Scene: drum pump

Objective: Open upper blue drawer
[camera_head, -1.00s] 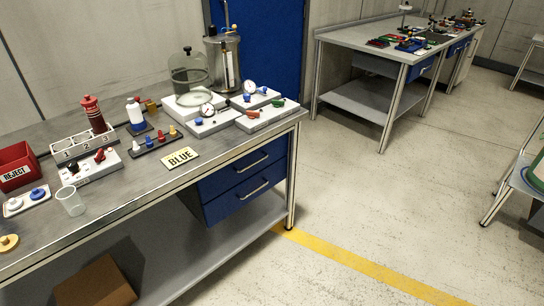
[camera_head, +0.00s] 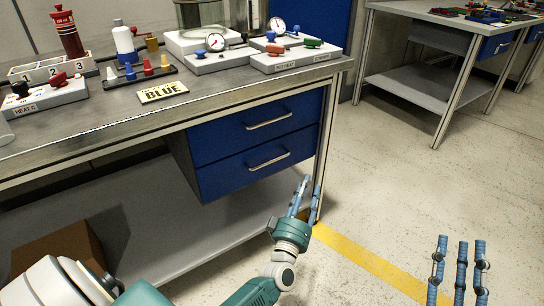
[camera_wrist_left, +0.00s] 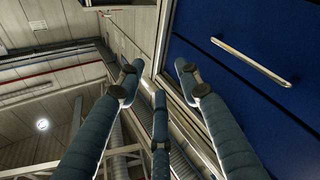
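The upper blue drawer (camera_head: 225,139) is shut under the right end of the workbench, with a pale bar handle (camera_head: 270,121). The lower blue drawer (camera_head: 225,182) is shut below it. My left gripper (camera_head: 306,187) is open and empty, in front of the right table leg, to the right of and below the upper handle, apart from it. In the left wrist view its fingers (camera_wrist_left: 157,78) are spread, and a blue drawer front with a handle (camera_wrist_left: 252,62) shows at right; I cannot tell which drawer. My right gripper (camera_head: 460,258) is open and empty at lower right.
The workbench top (camera_head: 95,124) holds a BLUE sign (camera_head: 162,92), gauge blocks (camera_head: 300,56) and a numbered rack (camera_head: 50,66). A cardboard box (camera_head: 58,245) sits on the lower shelf. The floor right of the bench is clear up to another table (camera_head: 425,85).

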